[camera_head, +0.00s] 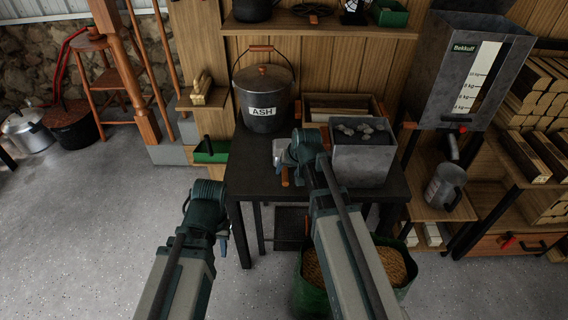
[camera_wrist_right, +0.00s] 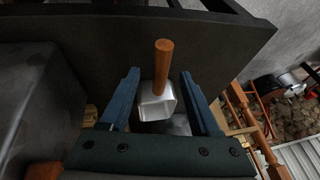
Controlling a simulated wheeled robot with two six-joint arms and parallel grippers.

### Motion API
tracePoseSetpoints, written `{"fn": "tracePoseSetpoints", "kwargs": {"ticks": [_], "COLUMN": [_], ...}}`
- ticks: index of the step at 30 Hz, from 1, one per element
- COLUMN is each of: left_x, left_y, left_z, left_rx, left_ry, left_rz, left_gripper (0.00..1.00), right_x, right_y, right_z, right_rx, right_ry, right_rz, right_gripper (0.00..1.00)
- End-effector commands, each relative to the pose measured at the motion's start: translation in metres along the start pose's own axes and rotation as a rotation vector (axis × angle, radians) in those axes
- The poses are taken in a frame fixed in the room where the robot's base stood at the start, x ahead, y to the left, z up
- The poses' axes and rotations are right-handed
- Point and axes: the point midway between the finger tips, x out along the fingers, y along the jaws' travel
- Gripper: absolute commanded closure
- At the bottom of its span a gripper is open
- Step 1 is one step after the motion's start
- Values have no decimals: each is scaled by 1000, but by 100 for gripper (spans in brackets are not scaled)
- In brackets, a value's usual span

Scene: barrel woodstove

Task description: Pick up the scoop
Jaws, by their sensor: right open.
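The scoop has a pale metal box-shaped pan and a round wooden handle. In the right wrist view the scoop (camera_wrist_right: 157,103) lies between the two blue fingers of my right gripper (camera_wrist_right: 160,82), which stand apart on either side of it. In the head view the scoop (camera_head: 281,152) shows partly at the left side of my right gripper (camera_head: 291,165), over the dark table; the gripper hides the rest. Whether a finger touches it I cannot tell. My left gripper (camera_head: 218,236) hangs low in front of the table's left side, away from the scoop; its fingers are mostly hidden.
On the dark table (camera_head: 240,178) stand a lidded ASH bucket (camera_head: 264,100) at back left and a grey metal bin (camera_head: 360,165) with dark lumps, close right of my right gripper. A green pellet sack (camera_head: 393,266) stands below. A metal jug (camera_head: 445,187) sits on the right shelf.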

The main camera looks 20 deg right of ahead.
Motion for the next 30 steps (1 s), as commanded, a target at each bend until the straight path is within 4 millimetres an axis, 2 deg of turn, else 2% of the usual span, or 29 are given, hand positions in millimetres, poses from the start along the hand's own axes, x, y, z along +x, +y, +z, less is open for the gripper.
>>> {"fn": "tracePoseSetpoints", "kwargs": {"ticks": [11,20,30], "left_x": [41,42,42], "left_y": [4,4,4], "left_z": [-2,-2,-2], "left_rx": [0,0,0], "left_ry": [0,0,0], "left_rz": [0,0,0], "left_gripper": [68,68,68], "right_x": [48,49,49], "right_y": [-1,-2,-2], "right_z": [-5,-6,-6], "right_rx": [0,0,0], "right_ry": [0,0,0], "right_rz": [0,0,0], "right_gripper": [37,37,96]}}
